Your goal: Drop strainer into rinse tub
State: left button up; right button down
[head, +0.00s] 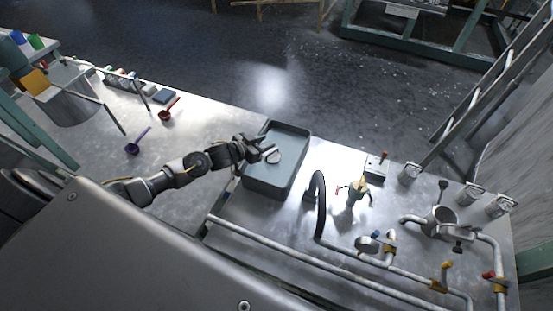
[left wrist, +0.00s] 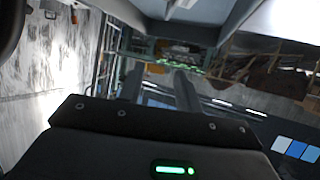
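The rinse tub (head: 300,135) is a grey-green rectangular open box on the metal bench, near the middle of the head view. My left gripper (head: 265,146) is over the tub's left part, its fingers pointing right. A small pale round piece, which looks like the strainer (head: 273,157), shows just beyond and below the fingertips, within the tub's outline. I cannot tell whether the fingers touch it or whether it rests on the tub floor. The left wrist view shows the dark fingers but no clear strainer. My right gripper is out of view.
A black curved hose (head: 320,200) and a small figure-like bottle (head: 355,190) stand right of the tub. Pipes with valves run along the bench front. A purple ladle (head: 133,148) and a red ladle (head: 165,115) lie on the left, with clear bench between them and the tub.

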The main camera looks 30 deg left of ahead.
pick_arm(q)
jog(key=v, duration=1)
jog(key=shift+b, duration=0.4)
jog(key=shift+s, duration=0.1)
